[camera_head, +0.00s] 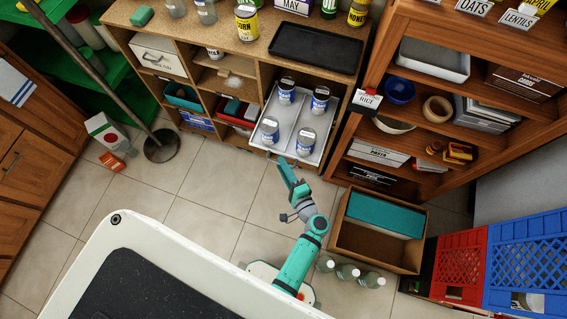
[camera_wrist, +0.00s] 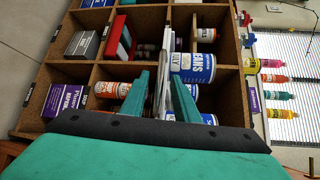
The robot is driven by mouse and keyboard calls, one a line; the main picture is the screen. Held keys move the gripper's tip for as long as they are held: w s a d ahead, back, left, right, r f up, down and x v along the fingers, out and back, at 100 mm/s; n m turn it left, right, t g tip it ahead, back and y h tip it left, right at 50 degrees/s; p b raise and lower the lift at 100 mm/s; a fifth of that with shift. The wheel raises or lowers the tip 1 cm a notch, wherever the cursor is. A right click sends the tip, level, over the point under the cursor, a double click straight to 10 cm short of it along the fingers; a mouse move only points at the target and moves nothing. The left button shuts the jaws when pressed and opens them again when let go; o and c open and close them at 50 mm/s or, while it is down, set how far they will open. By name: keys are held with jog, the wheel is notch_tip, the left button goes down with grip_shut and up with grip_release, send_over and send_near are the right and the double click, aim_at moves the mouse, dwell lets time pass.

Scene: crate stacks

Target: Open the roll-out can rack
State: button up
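The roll-out can rack (camera_head: 288,128) is a pale tray with several silver-topped, blue-and-white cans, in the lower right bay of the wooden shelf unit in the head view. How far it is rolled out is hard to tell. My gripper (camera_head: 291,176) is just in front of the rack's front edge. In the wrist view my gripper's teal fingers (camera_wrist: 160,88) are spread apart. A pale upright strip (camera_wrist: 164,70), which looks like the rack's front, shows between them. Whether they touch it is not clear. A large blue-and-white can (camera_wrist: 195,66) lies beyond the right finger.
The wooden shelf unit (camera_head: 185,30) has cubbies left of the rack. A brown bookcase (camera_head: 385,55) stands close on the right.

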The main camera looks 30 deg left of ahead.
jog(key=v, duration=1)
jog(key=shift+s+d, duration=0.25)
jog(key=shift+d, duration=0.05)
jog(key=s+d+f+g+h, duration=0.1)
jog(key=s+d+f+h, duration=0.2)
jog(key=s+f+h, duration=0.4)
jog(key=s+d+r+n+h, duration=0.3)
jog(key=s+d+r, duration=0.2)
jog(key=s, duration=0.1)
jog(key=s+r+n+t+h, duration=0.1)
jog(key=r+n+t, duration=0.2)
jog(key=r, duration=0.9)
jog(key=s+d+r+n+t+h, duration=0.1)
jog(key=s+r+n+t+h, duration=0.1)
jog(key=r, duration=1)
jog(key=shift+s+n+t, duration=0.15)
jog(key=shift+n+t, duration=0.45)
jog(key=shift+t, duration=0.2)
